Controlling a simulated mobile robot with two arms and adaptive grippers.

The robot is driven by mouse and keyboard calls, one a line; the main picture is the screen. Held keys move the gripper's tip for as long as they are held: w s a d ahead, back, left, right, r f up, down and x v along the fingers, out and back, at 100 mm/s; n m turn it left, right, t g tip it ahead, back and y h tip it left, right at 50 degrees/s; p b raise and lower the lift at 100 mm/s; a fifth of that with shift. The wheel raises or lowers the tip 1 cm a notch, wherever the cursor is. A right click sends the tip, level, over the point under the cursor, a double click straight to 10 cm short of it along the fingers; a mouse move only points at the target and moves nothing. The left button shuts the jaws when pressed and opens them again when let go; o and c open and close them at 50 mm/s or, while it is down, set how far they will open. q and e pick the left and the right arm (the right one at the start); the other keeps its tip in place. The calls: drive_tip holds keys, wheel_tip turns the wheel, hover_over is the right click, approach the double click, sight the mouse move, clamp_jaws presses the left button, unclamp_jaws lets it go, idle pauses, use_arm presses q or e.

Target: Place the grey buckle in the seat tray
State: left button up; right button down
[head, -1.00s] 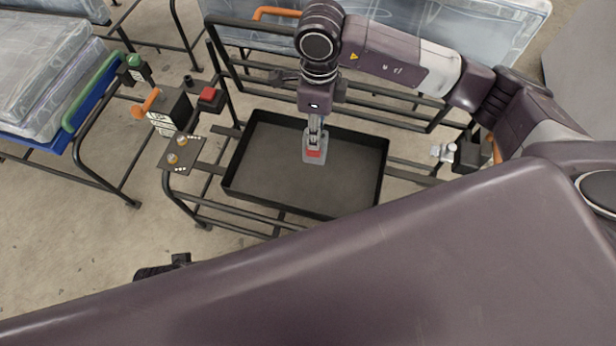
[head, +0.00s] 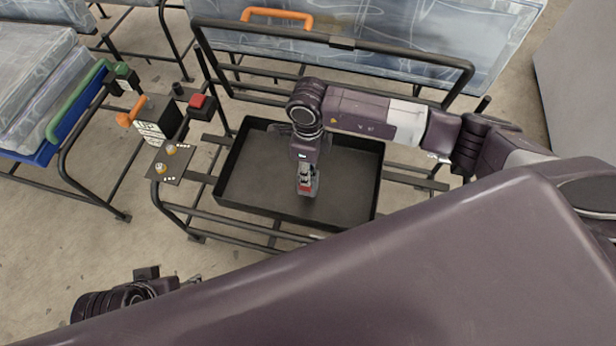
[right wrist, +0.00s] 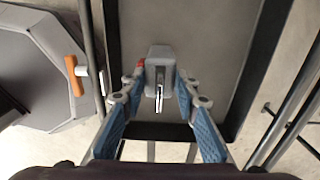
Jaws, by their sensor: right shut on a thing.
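The black rectangular seat tray (head: 345,212) sits on the dark frame in the middle of the head view. My right gripper (head: 305,178) points down over the tray's inside and is shut on the grey buckle (head: 307,188), which has a red part. In the right wrist view the buckle (right wrist: 159,58) sits between the fingertips (right wrist: 158,88), with the tray floor behind it. I cannot tell whether the buckle touches the floor. My left gripper (head: 188,281) shows low at the left, mostly hidden, away from the tray; its jaws are unclear.
A panel with yellowish knobs (head: 170,162), a red-button box (head: 202,106) and an orange-handled box (head: 157,118) stand left of the tray. The tray floor around the buckle is clear.

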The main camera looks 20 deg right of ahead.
drive_tip(key=shift+f+b, duration=0.35)
drive_tip(key=shift+f, duration=1.6)
drive_tip(key=c, duration=1.5)
unclamp_jaws()
drive_tip(key=shift+f, duration=0.1)
